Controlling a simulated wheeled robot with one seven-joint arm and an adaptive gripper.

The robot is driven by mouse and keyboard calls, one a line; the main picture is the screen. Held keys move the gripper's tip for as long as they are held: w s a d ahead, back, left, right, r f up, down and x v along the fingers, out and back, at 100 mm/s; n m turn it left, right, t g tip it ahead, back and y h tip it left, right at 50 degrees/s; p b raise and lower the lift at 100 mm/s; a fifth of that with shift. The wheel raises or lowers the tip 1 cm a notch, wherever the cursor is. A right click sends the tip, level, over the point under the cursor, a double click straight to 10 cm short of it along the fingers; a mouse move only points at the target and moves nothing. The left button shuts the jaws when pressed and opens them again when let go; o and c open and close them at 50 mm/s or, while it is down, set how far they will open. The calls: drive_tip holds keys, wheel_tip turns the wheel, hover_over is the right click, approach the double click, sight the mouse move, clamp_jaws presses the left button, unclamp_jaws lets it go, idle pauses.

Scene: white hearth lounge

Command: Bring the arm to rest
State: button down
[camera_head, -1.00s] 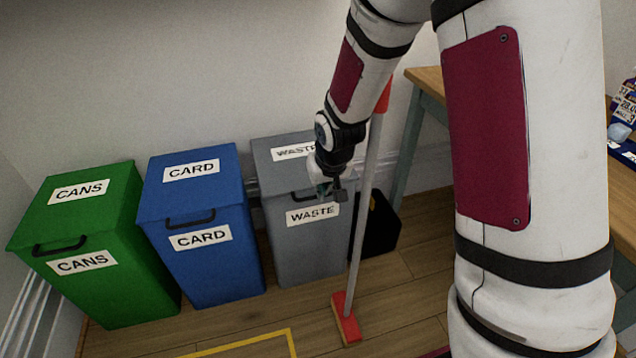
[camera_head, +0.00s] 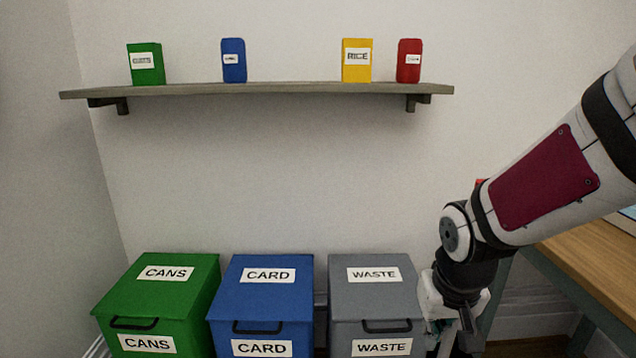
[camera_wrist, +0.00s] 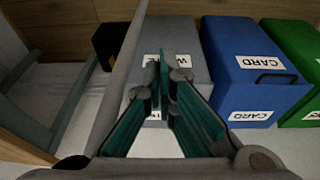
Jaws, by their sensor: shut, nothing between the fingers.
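My gripper (camera_head: 452,342) hangs at the lower right of the head view, just right of the grey waste bin (camera_head: 372,298). Its lower end is partly cut off by the bottom edge. In the wrist view my gripper (camera_wrist: 170,75) shows two teal-lined fingers drawn together at the tips with nothing held. Behind the fingertips, in that view, stands the grey waste bin (camera_wrist: 195,38) with its label partly covered. My arm comes in from the right side, bent down at the wrist.
A blue card bin (camera_head: 265,295) and a green cans bin (camera_head: 160,295) stand left of the grey one, lids shut. A wall shelf (camera_head: 270,90) above holds several small packages. A wooden table (camera_head: 590,255) is at the right. A pale pole (camera_wrist: 125,75) crosses the wrist view.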

drive_tip(key=s+r+g, duration=0.1)
drive_tip(key=s+r, duration=0.4)
drive_tip(key=s, duration=0.8)
drive_tip(key=s+r+g, duration=0.2)
drive_tip(key=s+r, duration=0.3)
drive_tip(key=s, duration=0.8)
wheel_tip(320, 180, up, 30)
drive_tip(key=t+p, duration=0.4)
drive_tip(key=p, duration=2.4)
drive_tip(key=shift+f+y, duration=0.2)
drive_tip(key=shift+y, duration=0.1)
